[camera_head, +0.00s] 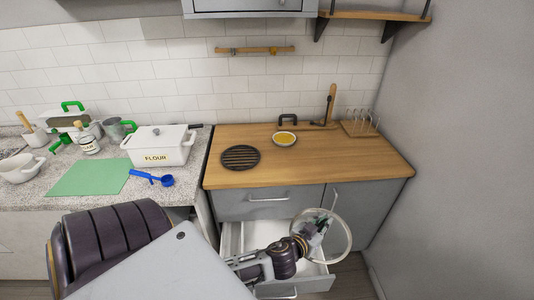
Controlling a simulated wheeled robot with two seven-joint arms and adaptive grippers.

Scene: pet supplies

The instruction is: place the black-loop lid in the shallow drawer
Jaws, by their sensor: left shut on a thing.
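A clear round lid (341,238) with a thin pale rim is held at the end of my left arm. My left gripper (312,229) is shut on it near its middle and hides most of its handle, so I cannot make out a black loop. The lid is tilted, with its face partly toward the camera. An open drawer (232,238) with a white inside stands below the wooden counter. The lid is above and to the right of the drawer's middle. My arm hides much of the drawer's inside. My right gripper is not in view.
A shut drawer front (238,207) is above the open drawer, and a shut cabinet door (350,199) is to the right. The wooden counter (345,165) holds a black trivet (240,157), a small yellow-filled dish (284,139) and a black loop handle (287,119). A flour box (157,147) stands left.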

